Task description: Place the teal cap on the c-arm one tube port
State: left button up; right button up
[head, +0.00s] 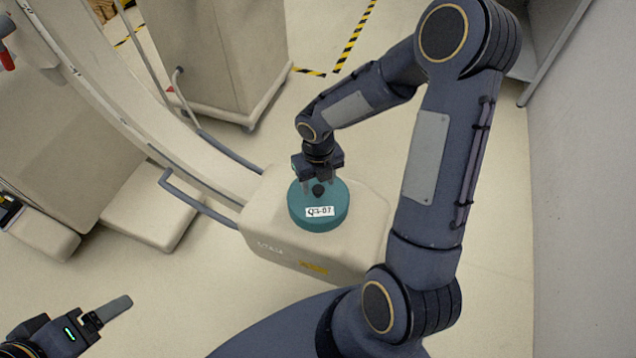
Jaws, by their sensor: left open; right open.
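The teal cap (318,222) is a round disc with a white label reading something like "QCL-07" and a dark knob on top. It sits flat on the top of the cream c-arm tube housing (370,225). The port itself is hidden under the cap. My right gripper (319,187) is directly above the cap, fingers pointing down on either side of the knob, and is open. My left gripper (115,308) is at the lower left, far from the cap, open and empty; only one finger shows clearly.
The curved c-arm (190,155) with a blue-grey handle rail (195,197) runs to the upper left. A covered cart (215,60) stands behind. Yellow-black tape (352,40) marks the floor. A wall (585,200) closes the right side. Floor right of the housing is clear.

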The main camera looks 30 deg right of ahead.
notch_tip(320, 180, up, 10)
jog(key=p, duration=0.2)
notch_tip(320, 180, up, 5)
jog(key=m+t, duration=0.1)
jog(key=m, duration=0.6)
send_over(326, 204)
jog(key=s+a+r+m+t+y, duration=0.2)
jog(key=s+m, duration=0.4)
jog(key=m, duration=0.9)
jog(key=s+a+r+m+t+y, duration=0.1)
jog(key=s+r+m, duration=0.3)
jog(key=m, duration=1)
jog(key=s+a+t, duration=0.1)
jog(key=s, duration=0.2)
jog(key=shift+s+a+m+t+y, duration=0.3)
jog(key=shift+m+y, duration=0.1)
jog(key=shift+r, duration=0.25)
notch_tip(326, 204, up, 6)
jog(key=p, duration=0.5)
jog(key=shift+f+p, duration=0.15)
jog(key=shift+p, duration=0.25)
